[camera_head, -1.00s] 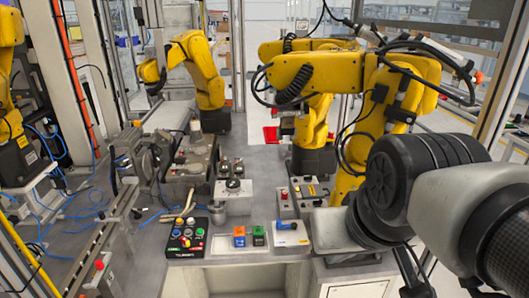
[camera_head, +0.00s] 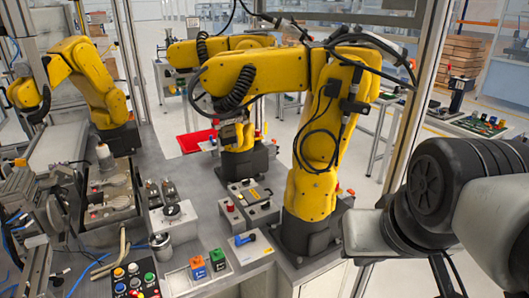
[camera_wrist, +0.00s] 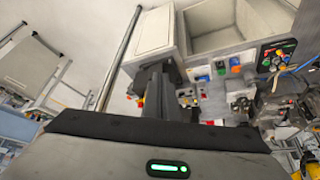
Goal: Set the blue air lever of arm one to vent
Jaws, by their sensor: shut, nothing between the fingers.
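The blue lever (camera_head: 245,239) lies on a pale block on the grey bench, in front of the foot of the nearest yellow arm (camera_head: 312,190). It also shows small in the wrist view (camera_wrist: 204,78). Its exact setting is too small to read. Other yellow arms stand at the left (camera_head: 95,85) and behind (camera_head: 235,140); I see no number telling which is arm one. My gripper (camera_wrist: 158,75) shows in the wrist view, its dark fingers together and empty, apart from the lever. In the head view only my arm's links show at the right.
An orange-and-blue block (camera_head: 198,268) and a green block (camera_head: 218,260) stand left of the lever. A button panel (camera_head: 135,281) is at the front left. A box with a red button (camera_head: 230,208) stands behind the lever. A metal post (camera_head: 400,150) rises at the right.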

